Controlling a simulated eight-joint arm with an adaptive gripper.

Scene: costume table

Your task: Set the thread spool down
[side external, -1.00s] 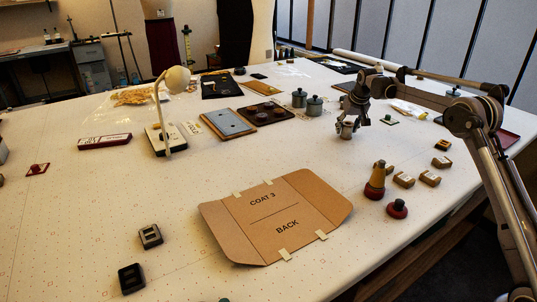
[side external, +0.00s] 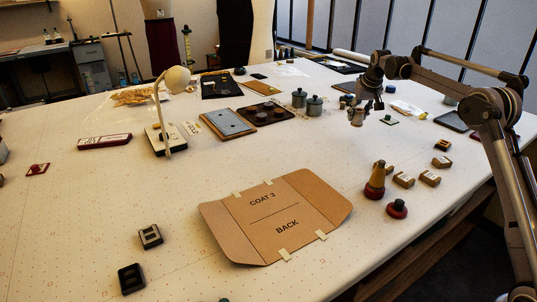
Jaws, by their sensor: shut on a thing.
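My gripper (side external: 360,108) is at the right of the table, its fingers shut on a small pale thread spool (side external: 356,118). The spool hangs below the fingers and looks slightly tilted. It appears to be above the tabletop, though the exact gap is hard to tell. The fingers hide part of its upper end. The white dotted table (side external: 230,165) spreads out below and to the left.
Two grey-green lidded pots (side external: 315,105) stand left of my gripper, near a dark tray (side external: 275,107). A small green piece (side external: 389,120) lies to the right. Bare cloth lies between.

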